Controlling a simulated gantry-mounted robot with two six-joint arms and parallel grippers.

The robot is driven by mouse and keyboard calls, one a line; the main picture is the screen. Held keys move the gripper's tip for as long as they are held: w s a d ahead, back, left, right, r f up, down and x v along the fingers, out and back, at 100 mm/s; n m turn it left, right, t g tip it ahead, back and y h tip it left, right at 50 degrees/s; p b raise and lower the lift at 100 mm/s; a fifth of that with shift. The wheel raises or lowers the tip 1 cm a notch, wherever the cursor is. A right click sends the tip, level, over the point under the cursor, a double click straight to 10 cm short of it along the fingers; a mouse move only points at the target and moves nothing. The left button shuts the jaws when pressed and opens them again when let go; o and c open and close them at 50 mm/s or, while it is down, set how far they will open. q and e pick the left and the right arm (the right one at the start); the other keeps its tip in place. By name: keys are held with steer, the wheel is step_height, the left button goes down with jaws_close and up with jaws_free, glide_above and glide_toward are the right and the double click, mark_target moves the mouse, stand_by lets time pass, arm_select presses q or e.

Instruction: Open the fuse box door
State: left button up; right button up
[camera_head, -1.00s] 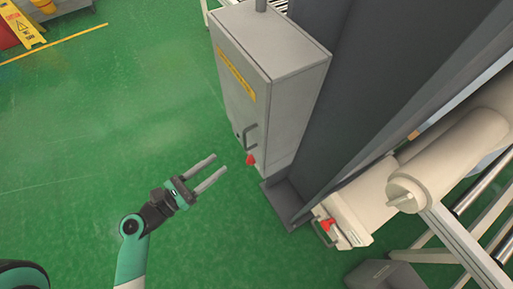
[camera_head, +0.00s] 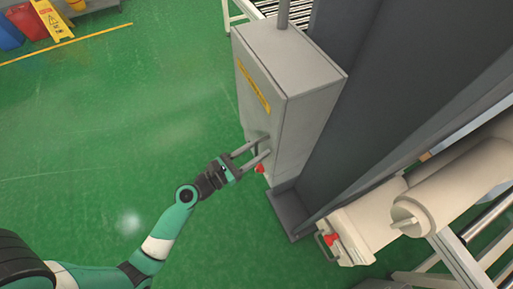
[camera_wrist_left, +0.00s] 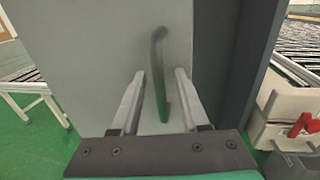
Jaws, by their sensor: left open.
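The fuse box (camera_head: 305,110) is a tall grey cabinet on a dark column, with a yellow label (camera_head: 254,88) and a red knob (camera_head: 260,169) low on its door side. Its door (camera_wrist_left: 100,50) looks shut. The dark bar handle (camera_wrist_left: 159,70) stands upright on the door in the left wrist view. My left gripper (camera_head: 262,147) is open at the door, its fingers pointing at the handle. In the left wrist view the left gripper (camera_wrist_left: 156,82) has one finger on each side of the handle's lower part. I cannot tell whether they touch it. My right gripper is not in view.
The dark column (camera_head: 365,85) rises right behind the box. A white roller machine (camera_head: 400,205) with a red knob (camera_head: 331,240) stands to the right. A yellow floor sign (camera_head: 50,20) and bins are far left. The green floor (camera_head: 120,110) is clear.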

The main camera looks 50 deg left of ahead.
arm_select(q)
steer(key=shift+c, duration=0.3)
jaws_close()
stand_by(1.1)
